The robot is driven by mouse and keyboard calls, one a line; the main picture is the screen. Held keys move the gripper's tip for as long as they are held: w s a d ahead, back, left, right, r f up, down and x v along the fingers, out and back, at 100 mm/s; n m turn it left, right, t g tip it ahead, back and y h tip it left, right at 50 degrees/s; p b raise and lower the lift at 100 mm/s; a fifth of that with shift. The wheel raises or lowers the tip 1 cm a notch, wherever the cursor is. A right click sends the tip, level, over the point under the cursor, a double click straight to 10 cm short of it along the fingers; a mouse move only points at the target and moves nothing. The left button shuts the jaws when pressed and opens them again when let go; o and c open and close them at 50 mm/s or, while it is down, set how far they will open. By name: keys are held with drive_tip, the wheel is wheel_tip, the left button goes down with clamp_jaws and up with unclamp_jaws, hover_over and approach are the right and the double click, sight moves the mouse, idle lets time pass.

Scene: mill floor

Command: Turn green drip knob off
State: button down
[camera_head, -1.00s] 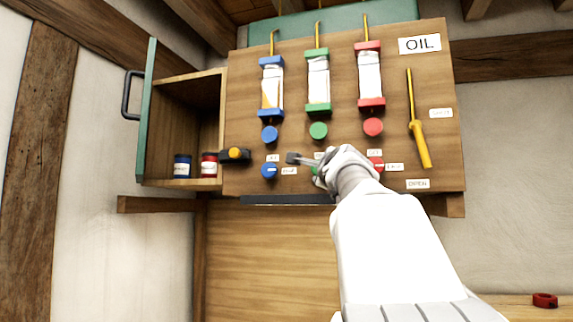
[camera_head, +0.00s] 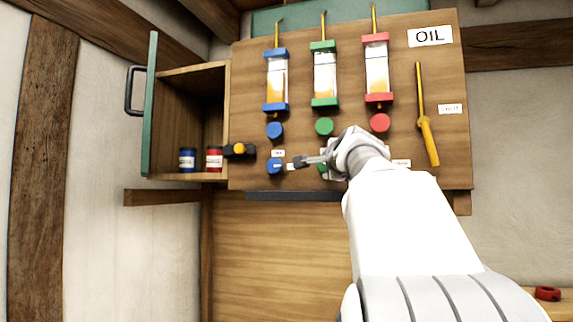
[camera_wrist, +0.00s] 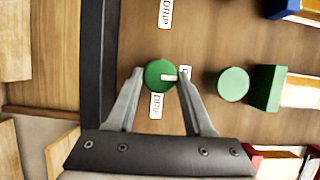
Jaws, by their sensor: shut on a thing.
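The lower green knob (camera_wrist: 158,75) sits between my two fingertips in the wrist view. Its white pointer mark faces right there, towards a small label partly hidden by one finger. In the head view, the same green knob (camera_head: 322,170) is mostly hidden by my gripper (camera_head: 318,162). My gripper (camera_wrist: 161,73) is shut on this knob, one finger on each side. The round green knob above (camera_wrist: 233,84) is clear of my fingers.
A blue knob (camera_head: 275,166) lies left of my gripper. Above stand blue, green and red sight glasses (camera_head: 325,76) with amber liquid. A yellow lever (camera_head: 427,130) is at the right. An open cabinet (camera_head: 165,172) at the left holds two small cans.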

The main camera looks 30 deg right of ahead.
drive_tip(key=shift+c, duration=1.5)
unclamp_jaws()
drive_tip(key=shift+s, duration=0.1)
